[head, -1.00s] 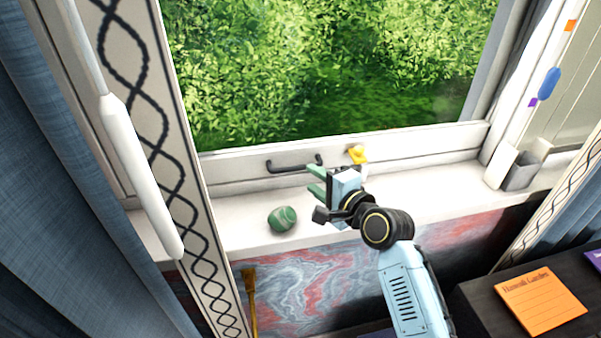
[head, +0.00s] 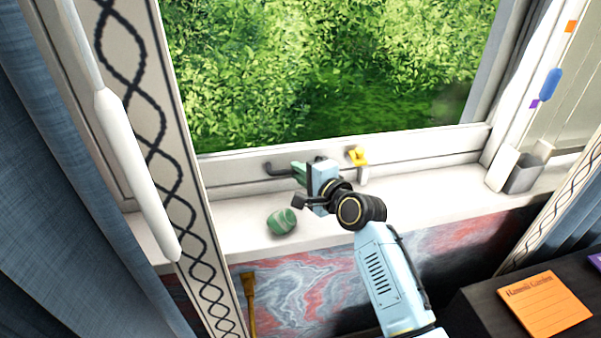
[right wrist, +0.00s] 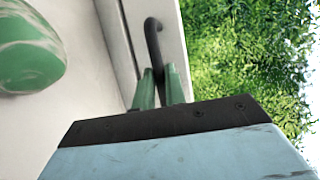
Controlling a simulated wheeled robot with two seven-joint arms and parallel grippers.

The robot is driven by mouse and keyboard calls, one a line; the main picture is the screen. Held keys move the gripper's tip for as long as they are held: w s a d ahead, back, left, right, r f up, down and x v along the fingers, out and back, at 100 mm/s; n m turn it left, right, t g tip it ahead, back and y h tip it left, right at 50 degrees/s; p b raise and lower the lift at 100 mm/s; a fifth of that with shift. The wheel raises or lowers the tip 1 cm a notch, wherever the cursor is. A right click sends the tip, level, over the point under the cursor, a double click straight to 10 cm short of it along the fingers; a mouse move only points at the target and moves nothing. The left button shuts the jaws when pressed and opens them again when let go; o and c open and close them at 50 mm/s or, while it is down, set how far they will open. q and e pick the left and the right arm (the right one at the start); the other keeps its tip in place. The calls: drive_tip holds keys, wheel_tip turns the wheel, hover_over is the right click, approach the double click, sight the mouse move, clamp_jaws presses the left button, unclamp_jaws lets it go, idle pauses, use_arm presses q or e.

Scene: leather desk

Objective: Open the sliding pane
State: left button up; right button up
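The sliding pane is a window with a white frame (head: 430,145) and green foliage behind the glass. A dark bar handle (head: 278,171) is fixed to its bottom rail; it also shows in the right wrist view (right wrist: 152,40). My right gripper (head: 299,172) is at the handle. In the right wrist view its green fingers (right wrist: 159,88) lie on either side of the bar, close against it, and look shut on it. The gripper body hides the handle's right part in the head view. My left gripper is not in view.
A green striped stone-like object (head: 282,221) rests on the white sill (head: 235,232), below and left of the gripper. A yellow piece (head: 357,156) sits on the rail right of the gripper. A grey cup (head: 524,174) stands at the sill's right end.

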sight(366, 164)
clamp_jaws()
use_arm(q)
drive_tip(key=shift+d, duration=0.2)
use_arm(e)
drive_tip(key=shift+w+d, duration=0.1)
drive_tip(key=shift+d, duration=0.35)
drive_tip(key=w+d, duration=0.1)
drive_tip(key=d, duration=0.3)
drive_tip(key=w+d+b, duration=0.1)
drive_tip(key=d, duration=0.4)
drive_tip(key=d+b, duration=0.1)
drive_tip(key=d, duration=0.4)
drive_tip(key=shift+w+d+f, duration=0.1)
drive_tip(key=shift+w+d, duration=0.15)
drive_tip(key=shift+w, duration=0.15)
drive_tip(key=shift+d, duration=0.3)
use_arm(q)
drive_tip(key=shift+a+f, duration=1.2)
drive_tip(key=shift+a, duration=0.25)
use_arm(e)
drive_tip(key=shift+w+d, duration=0.1)
drive_tip(key=shift+d, duration=0.1)
drive_tip(key=o, duration=0.6)
unclamp_jaws()
drive_tip(key=shift+d, duration=0.15)
drive_tip(key=shift+c, duration=0.2)
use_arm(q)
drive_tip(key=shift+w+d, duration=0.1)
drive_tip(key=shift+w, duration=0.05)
